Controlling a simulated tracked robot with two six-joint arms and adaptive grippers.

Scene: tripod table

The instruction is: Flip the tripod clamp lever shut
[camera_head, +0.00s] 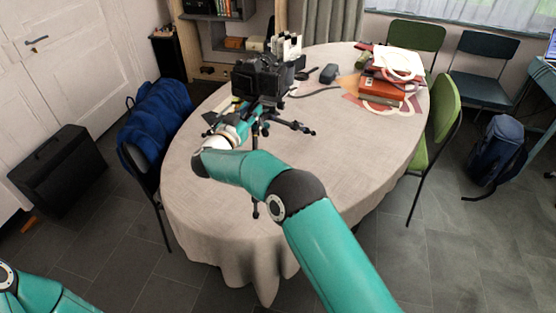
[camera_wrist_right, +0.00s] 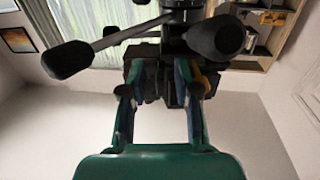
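A black camera (camera_head: 262,75) sits on a small black tripod (camera_head: 254,146), which stands with its legs spread on the round table. My right gripper (camera_head: 247,112) is close against the tripod just below the camera, and its fingers are mostly hidden there. In the right wrist view my right gripper (camera_wrist_right: 158,92) is open, its fingers apart on either side of the dark camera and tripod head (camera_wrist_right: 162,72). A small orange-yellow part (camera_wrist_right: 207,80), perhaps the clamp lever, shows beside the right-hand finger. I cannot tell its position. My left gripper is out of view.
The clothed table (camera_head: 330,150) is bare in front and to the right of the tripod. A dark adapter with a cable (camera_head: 328,74) and a stack of books and papers (camera_head: 385,88) lie behind. Chairs (camera_head: 440,125) stand around the table.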

